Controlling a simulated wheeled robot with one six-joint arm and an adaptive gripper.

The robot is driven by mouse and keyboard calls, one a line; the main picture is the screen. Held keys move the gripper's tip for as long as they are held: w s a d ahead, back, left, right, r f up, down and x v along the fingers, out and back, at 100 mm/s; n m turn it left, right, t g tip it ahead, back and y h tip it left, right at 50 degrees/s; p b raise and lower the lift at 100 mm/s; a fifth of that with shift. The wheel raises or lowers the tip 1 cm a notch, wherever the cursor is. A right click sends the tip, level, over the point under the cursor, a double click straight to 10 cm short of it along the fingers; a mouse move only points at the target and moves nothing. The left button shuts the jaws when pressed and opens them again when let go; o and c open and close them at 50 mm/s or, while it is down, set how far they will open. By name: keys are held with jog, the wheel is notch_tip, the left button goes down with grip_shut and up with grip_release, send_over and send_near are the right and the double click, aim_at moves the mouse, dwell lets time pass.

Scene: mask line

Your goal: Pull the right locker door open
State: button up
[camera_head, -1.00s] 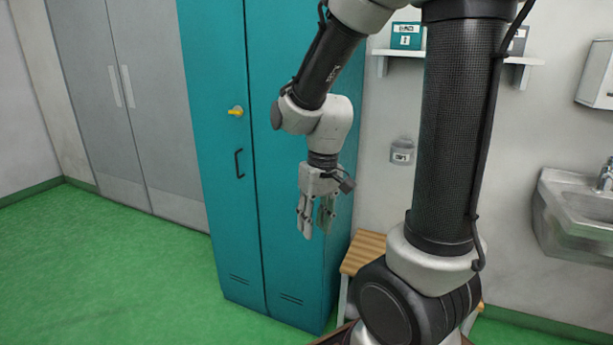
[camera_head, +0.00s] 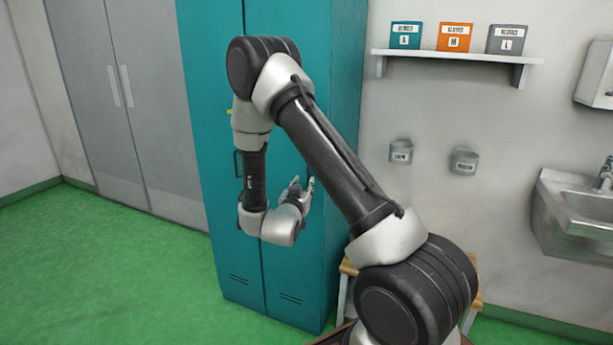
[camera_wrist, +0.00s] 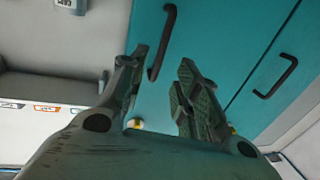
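The teal locker has two doors. The right locker door (camera_head: 320,120) is closed, and its black handle (camera_wrist: 170,20) shows in the wrist view; I cannot make this handle out in the head view. The left door (camera_head: 212,90) is closed too, with its own black handle (camera_wrist: 276,76). My gripper (camera_head: 299,186) is in front of the right door in the head view. In the wrist view my gripper (camera_wrist: 163,58) is open and empty, its fingers spread to either side of the right handle's lower part. I cannot tell whether they touch it.
Grey lockers (camera_head: 120,100) stand at the left. A shelf (camera_head: 450,55) with glove boxes and two wall cups are to the right, then a sink (camera_head: 580,210). A wooden bench (camera_head: 347,268) stands by the locker's right side. Green floor at the left is clear.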

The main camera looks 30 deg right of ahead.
jog(key=x, duration=0.8)
jog(key=shift+r, duration=0.4)
jog(key=shift+c, duration=0.5)
grip_shut()
